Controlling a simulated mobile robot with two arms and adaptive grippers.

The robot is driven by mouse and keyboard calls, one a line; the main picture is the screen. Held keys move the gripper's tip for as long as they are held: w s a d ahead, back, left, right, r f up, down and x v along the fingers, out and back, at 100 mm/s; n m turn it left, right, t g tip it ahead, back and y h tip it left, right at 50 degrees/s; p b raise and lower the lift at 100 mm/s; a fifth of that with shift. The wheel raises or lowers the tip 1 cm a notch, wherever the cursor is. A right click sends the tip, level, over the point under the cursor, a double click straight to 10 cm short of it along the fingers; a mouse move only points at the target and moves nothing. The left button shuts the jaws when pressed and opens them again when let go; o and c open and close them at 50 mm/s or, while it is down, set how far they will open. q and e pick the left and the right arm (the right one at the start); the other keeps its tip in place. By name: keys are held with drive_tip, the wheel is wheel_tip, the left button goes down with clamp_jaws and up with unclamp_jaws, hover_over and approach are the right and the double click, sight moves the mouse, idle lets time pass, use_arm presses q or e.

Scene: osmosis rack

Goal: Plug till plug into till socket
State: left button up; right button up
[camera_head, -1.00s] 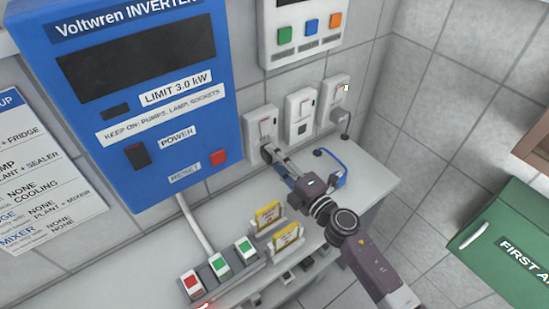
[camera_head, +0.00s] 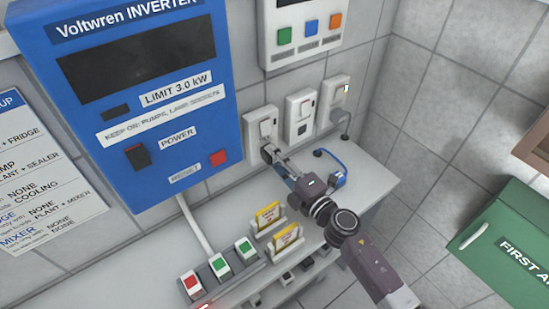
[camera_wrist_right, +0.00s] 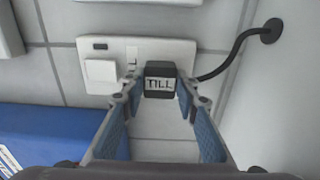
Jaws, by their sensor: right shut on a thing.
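The till plug (camera_wrist_right: 160,80) is a black block labelled TILL, held between the fingertips of my right gripper (camera_wrist_right: 160,92). It is in front of the lower part of a white socket plate (camera_wrist_right: 182,52), the till socket by its position. The plate has a white switch and a small label partly hidden by a finger. In the head view my right gripper (camera_head: 270,155) reaches the lower end of the leftmost socket (camera_head: 260,124), beside the blue inverter. Whether the plug is seated or just in front cannot be told. My left gripper is not in view.
Two more sockets (camera_head: 299,115) (camera_head: 335,98) are to the right, near the wall corner. The blue inverter (camera_head: 150,185) is close on the left. Card holders (camera_head: 287,240) and a button strip (camera_head: 218,271) stand on the counter (camera_head: 372,180). A dark cable (camera_wrist_right: 235,52) runs to a wall grommet.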

drive_tip(key=shift+w+a, duration=0.2)
drive_tip(key=shift+w, duration=0.15)
idle(0.4)
drive_tip(key=o, duration=1.2)
drive_tip(key=shift+c, duration=0.2)
drive_tip(key=v, duration=1.2)
